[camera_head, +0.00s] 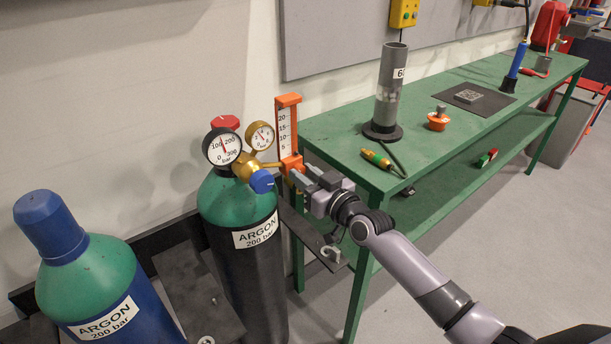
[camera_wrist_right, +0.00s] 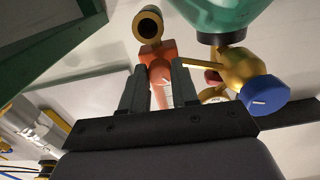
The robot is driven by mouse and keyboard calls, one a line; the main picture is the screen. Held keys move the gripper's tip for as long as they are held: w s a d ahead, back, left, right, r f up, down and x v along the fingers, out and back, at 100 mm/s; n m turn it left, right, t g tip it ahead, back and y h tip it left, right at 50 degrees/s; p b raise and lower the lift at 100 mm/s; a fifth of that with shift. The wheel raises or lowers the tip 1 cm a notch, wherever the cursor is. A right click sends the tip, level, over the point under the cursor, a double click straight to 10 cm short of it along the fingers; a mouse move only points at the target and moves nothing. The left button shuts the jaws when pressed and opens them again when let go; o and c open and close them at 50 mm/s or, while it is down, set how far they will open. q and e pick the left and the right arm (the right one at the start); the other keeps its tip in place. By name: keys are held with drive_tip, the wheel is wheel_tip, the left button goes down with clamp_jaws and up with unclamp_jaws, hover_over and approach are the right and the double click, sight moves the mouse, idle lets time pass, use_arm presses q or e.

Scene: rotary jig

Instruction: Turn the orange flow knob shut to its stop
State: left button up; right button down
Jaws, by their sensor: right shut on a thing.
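The orange flow knob (camera_wrist_right: 159,75) sits at the base of the orange flowmeter (camera_head: 288,124), which has a white scale and stands upright beside the gas regulator. My right gripper (camera_head: 297,176) reaches in from the right at the flowmeter's base. In the right wrist view its two dark fingers (camera_wrist_right: 159,67) stand on either side of the orange knob and are shut on it. In the head view the fingers and the flowmeter's base hide most of the knob. A brass outlet (camera_wrist_right: 148,25) shows just above the knob in the wrist view. My left gripper is not in view.
The brass regulator (camera_head: 244,168) with two gauges and a blue knob (camera_head: 262,181) is close left of my gripper, on a green-topped argon cylinder (camera_head: 238,210). A blue-capped cylinder (camera_head: 88,278) stands further left. The green bench (camera_head: 450,142) is behind my right arm.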

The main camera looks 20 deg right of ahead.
drive_tip(key=shift+m, duration=3.8)
drive_tip(key=c, duration=0.9)
unclamp_jaws()
drive_tip(key=shift+o, duration=0.2)
drive_tip(key=shift+s, duration=0.1)
drive_tip(key=v, duration=0.7)
